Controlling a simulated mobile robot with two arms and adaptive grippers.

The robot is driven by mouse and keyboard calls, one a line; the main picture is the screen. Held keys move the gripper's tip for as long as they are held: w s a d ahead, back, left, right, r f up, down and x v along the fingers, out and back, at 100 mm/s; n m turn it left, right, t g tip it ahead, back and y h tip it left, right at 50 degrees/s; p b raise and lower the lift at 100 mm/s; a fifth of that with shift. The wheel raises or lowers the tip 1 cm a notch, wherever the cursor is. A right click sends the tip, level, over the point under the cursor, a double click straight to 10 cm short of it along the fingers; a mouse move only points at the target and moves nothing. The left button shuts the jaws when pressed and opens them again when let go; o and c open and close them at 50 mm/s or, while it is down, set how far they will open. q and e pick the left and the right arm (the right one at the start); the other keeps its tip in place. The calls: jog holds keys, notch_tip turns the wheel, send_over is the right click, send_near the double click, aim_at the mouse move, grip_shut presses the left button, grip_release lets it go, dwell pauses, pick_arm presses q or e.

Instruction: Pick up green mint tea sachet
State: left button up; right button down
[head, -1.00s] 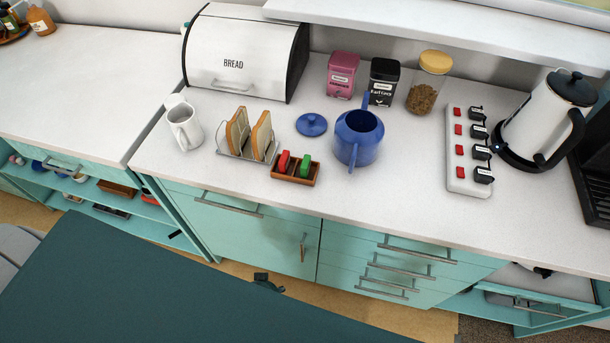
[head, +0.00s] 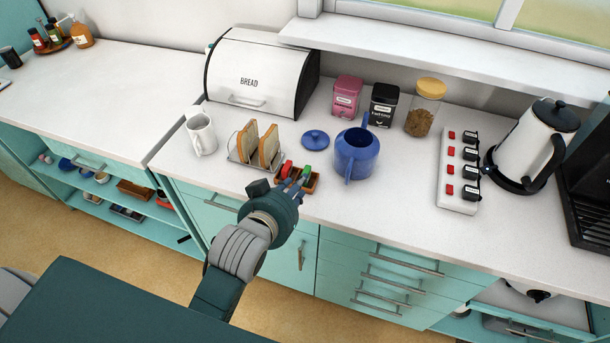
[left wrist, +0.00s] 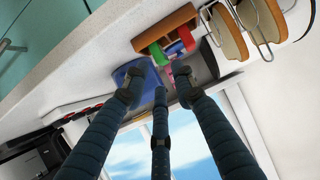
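The green mint tea sachet (head: 307,172) stands in a small wooden holder (head: 314,184) on the counter, with a red sachet (head: 287,168) to its left. In the left wrist view the green sachet (left wrist: 158,54) shows beyond the fingertips, beside the red one (left wrist: 186,38) and a blue-purple piece. My left gripper (head: 293,184) is at the front of the holder, its fingers partly covering it. In the left wrist view its three fingers (left wrist: 155,88) are spread, with nothing between them. My right gripper is in neither view.
A toast rack (head: 242,160) with bread stands left of the holder, and a blue teapot (head: 357,156) close on its right. A blue lid (head: 315,139) lies behind. A white mug (head: 202,134) is further left.

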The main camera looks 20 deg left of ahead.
aim_at(308, 184)
pick_arm(q)
jog(key=x, duration=0.3)
jog(key=shift+w+d, duration=0.15)
jog(key=shift+d, duration=0.05)
jog(key=p+x, duration=0.1)
jog(key=x, duration=0.4)
jog(key=shift+w+f, duration=0.2)
jog(key=shift+w, duration=0.05)
jog(key=shift+w+f, duration=0.15)
jog(key=shift+f, duration=0.1)
jog(key=c, duration=0.3)
jog(key=shift+c, duration=0.3)
